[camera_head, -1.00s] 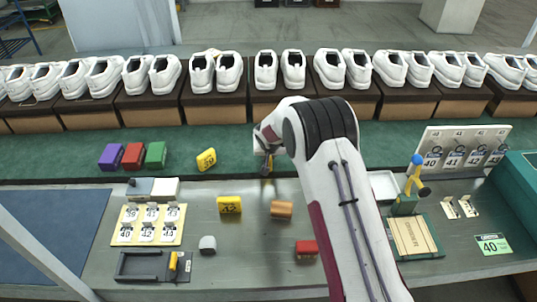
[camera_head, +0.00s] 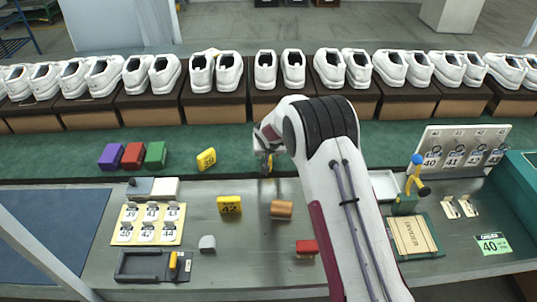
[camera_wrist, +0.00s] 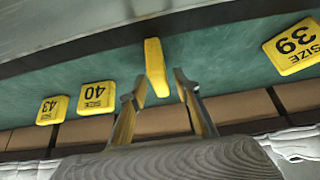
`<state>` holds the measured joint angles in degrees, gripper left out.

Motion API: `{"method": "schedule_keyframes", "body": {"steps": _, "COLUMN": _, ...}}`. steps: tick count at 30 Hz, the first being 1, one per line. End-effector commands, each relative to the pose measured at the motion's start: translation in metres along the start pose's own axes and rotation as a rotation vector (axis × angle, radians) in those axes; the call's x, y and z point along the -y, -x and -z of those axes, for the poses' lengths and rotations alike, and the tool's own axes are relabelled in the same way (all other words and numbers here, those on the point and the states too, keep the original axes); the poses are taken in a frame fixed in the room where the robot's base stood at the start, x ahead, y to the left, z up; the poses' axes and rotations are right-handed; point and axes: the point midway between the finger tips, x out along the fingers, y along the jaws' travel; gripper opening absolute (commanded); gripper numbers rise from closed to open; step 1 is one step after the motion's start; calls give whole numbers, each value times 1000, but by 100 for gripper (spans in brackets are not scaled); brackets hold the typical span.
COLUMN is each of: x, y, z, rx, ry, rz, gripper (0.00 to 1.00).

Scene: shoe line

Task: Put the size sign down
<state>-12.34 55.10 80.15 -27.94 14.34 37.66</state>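A yellow size sign (camera_wrist: 155,62) stands on the green strip in the wrist view, seen nearly edge-on, so its number cannot be read. My gripper (camera_wrist: 161,84) is open, with one finger on each side of the sign's near end and small gaps showing. In the head view my gripper (camera_head: 266,163) is low over the green strip, and it largely hides this sign. The size 39 sign (camera_wrist: 294,46) lies to the right in the wrist view and left of my gripper in the head view (camera_head: 206,159). The signs 40 (camera_wrist: 97,95) and 43 (camera_wrist: 52,109) are to the left.
A row of white shoes (camera_head: 278,69) on brown boxes stands behind the green strip. Purple, red and green blocks (camera_head: 133,156) are at left.

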Motion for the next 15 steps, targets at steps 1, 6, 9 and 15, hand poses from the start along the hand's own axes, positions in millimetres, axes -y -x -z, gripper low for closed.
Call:
{"method": "schedule_keyframes", "body": {"steps": 1, "x": 0, "y": 3, "z": 0, "rx": -1, "ry": 0, "rz": 0, "gripper": 32}}
{"method": "schedule_keyframes", "body": {"steps": 6, "x": 0, "y": 16, "z": 1, "rx": -1, "ry": 1, "rz": 0, "gripper": 32}}
{"method": "schedule_keyframes", "body": {"steps": 9, "x": 0, "y": 25, "z": 1, "rx": -1, "ry": 1, "rz": 0, "gripper": 32}}
{"method": "schedule_keyframes", "body": {"steps": 15, "x": 0, "y": 45, "z": 1, "rx": -1, "ry": 1, "rz": 0, "gripper": 32}}
